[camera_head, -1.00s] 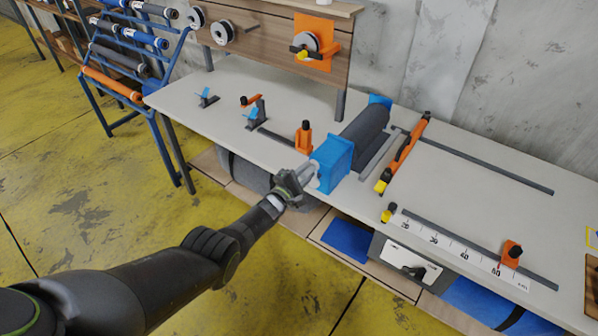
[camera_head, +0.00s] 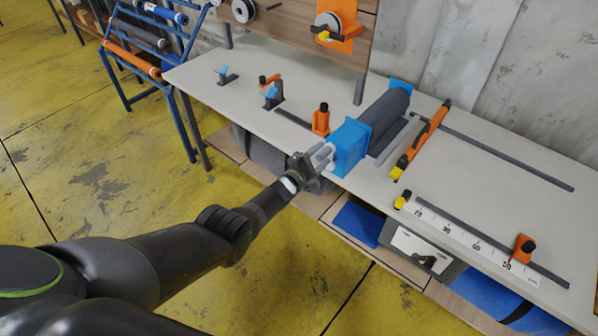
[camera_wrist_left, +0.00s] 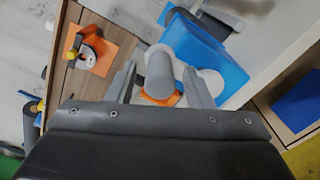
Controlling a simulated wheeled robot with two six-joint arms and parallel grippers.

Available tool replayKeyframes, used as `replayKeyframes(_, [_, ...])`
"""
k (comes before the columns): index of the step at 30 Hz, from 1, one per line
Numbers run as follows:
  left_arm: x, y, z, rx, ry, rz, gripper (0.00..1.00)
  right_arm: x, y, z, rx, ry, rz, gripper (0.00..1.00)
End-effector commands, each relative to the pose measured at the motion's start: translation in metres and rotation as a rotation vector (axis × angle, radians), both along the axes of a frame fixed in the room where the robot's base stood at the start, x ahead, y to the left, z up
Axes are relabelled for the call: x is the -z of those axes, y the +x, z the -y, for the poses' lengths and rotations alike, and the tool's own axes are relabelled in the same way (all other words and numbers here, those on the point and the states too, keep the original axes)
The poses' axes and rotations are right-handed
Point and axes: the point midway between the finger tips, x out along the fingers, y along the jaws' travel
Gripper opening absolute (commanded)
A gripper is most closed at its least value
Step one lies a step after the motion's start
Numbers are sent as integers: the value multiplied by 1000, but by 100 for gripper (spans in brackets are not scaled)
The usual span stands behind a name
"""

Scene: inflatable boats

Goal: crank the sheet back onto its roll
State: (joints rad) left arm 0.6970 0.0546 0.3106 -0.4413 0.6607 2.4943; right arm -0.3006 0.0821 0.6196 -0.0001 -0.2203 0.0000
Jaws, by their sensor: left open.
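A dark grey roll of sheet (camera_head: 388,110) lies between blue end brackets on the bench; the near bracket (camera_head: 349,152) is a blue block. In the left wrist view the blue block (camera_wrist_left: 212,52) carries a white crank with a grey cylindrical handle (camera_wrist_left: 159,76). My left gripper (camera_head: 322,157) is at the near face of this block. It is open, with its two fingers on either side of the handle in the left wrist view (camera_wrist_left: 160,82). I cannot tell whether they touch it. My right gripper is not in view.
An orange and yellow bar tool (camera_head: 420,140) lies right of the roll. A white ruler (camera_head: 465,237) with an orange stop runs along the front edge. Small orange and blue clamps stand left of the roll. A spool board (camera_head: 290,30) rises behind. The right bench top is mostly clear.

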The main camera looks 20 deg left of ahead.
Motion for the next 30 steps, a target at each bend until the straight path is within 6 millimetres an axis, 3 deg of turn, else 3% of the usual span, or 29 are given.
replayKeyframes(10, [-6, -51, -22, -2, 2, -3, 47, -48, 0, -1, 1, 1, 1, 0])
replayKeyframes(30, [1, -124, -54, -3, 2, -2, 47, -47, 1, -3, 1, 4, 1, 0])
